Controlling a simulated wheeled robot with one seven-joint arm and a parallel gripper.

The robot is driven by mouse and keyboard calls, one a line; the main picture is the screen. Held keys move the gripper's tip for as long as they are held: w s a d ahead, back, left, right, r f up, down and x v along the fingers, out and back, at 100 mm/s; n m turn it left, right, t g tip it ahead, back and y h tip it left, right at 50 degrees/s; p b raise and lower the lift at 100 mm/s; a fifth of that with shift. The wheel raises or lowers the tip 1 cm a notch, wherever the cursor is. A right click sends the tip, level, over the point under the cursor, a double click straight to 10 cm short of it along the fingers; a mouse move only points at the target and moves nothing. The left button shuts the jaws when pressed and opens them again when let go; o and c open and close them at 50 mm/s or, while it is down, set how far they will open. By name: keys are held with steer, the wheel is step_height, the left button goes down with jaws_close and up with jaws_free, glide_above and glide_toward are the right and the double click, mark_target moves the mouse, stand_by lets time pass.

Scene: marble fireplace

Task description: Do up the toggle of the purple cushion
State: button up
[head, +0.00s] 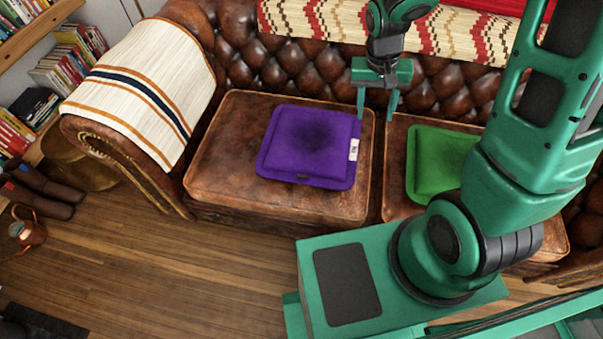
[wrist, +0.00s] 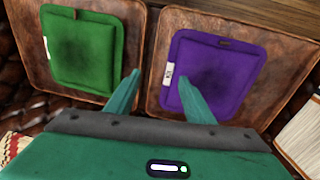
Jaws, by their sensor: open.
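The purple cushion (head: 310,140) lies flat on the left brown leather seat of the sofa. A small brown toggle (head: 302,177) sits at its front edge; whether it is done up is too small to tell. A white label (head: 353,150) is on the cushion's right side. In the wrist view the purple cushion (wrist: 225,75) is at the right, with the toggle (wrist: 231,43) at its far edge. My gripper (head: 376,115) is open and empty, pointing down above the back of the seats, behind and to the right of the cushion.
A green cushion (head: 440,162) lies on the right seat. The tufted backrest (head: 285,65) rises behind, with a patterned blanket (head: 300,20) over it. A striped blanket (head: 140,85) covers the left armrest. The wooden floor (head: 200,270) in front is mostly clear.

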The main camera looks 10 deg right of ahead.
steer(key=w+a+f+n, duration=0.1)
steer(key=w+a+f, duration=0.2)
steer(key=a+f, duration=0.65)
steer(key=y, duration=0.1)
glide_toward(302, 176)
step_height(302, 176, down, 8)
steer(key=shift+s+d+f, duration=0.1)
steer(key=shift+d+f, duration=0.05)
steer(key=shift+f, duration=0.05)
steer(key=shift+c, duration=0.5)
steer(key=shift+n, duration=0.3)
steer(key=c, duration=0.9)
